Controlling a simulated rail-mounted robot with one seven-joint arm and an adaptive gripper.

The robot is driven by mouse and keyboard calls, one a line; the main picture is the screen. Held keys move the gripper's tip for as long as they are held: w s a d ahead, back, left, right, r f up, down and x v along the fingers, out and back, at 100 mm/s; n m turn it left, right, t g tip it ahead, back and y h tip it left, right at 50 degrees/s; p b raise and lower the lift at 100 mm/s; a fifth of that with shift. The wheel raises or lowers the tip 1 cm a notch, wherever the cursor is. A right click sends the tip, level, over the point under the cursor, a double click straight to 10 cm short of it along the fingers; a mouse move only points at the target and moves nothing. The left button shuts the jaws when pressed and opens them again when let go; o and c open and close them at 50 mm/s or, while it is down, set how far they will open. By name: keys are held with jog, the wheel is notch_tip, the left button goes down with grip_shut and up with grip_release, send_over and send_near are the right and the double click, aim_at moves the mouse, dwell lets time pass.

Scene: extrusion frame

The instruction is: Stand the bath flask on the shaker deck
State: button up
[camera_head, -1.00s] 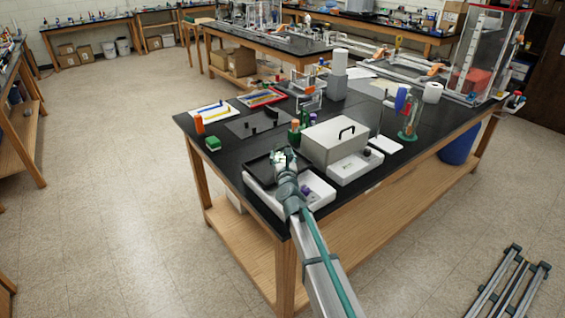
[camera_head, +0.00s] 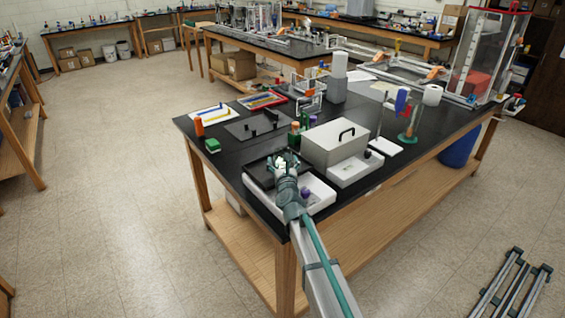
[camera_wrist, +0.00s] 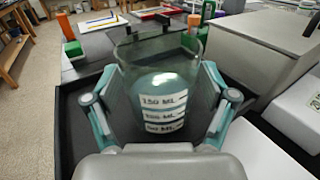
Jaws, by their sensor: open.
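The flask (camera_wrist: 160,75) is a clear glass vessel with white volume labels reading 150 ML and lower, upright in the wrist view. It stands between the fingers of my gripper (camera_wrist: 158,88), which are spread on both sides of it. My gripper (camera_head: 284,160) shows in the head view over the dark shaker deck (camera_head: 256,172), a black tray on a white base. The deck's black surface (camera_wrist: 72,115) also shows around the flask in the wrist view.
A grey lidded bath box (camera_head: 335,149) with a black handle stands close on the right. A dark plate (camera_head: 255,124), an orange cylinder (camera_head: 199,126) and a green block (camera_head: 212,145) lie further left.

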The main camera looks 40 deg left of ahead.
jog(key=shift+r, duration=0.2)
jog(key=b+v, duration=0.2)
jog(key=v, duration=1)
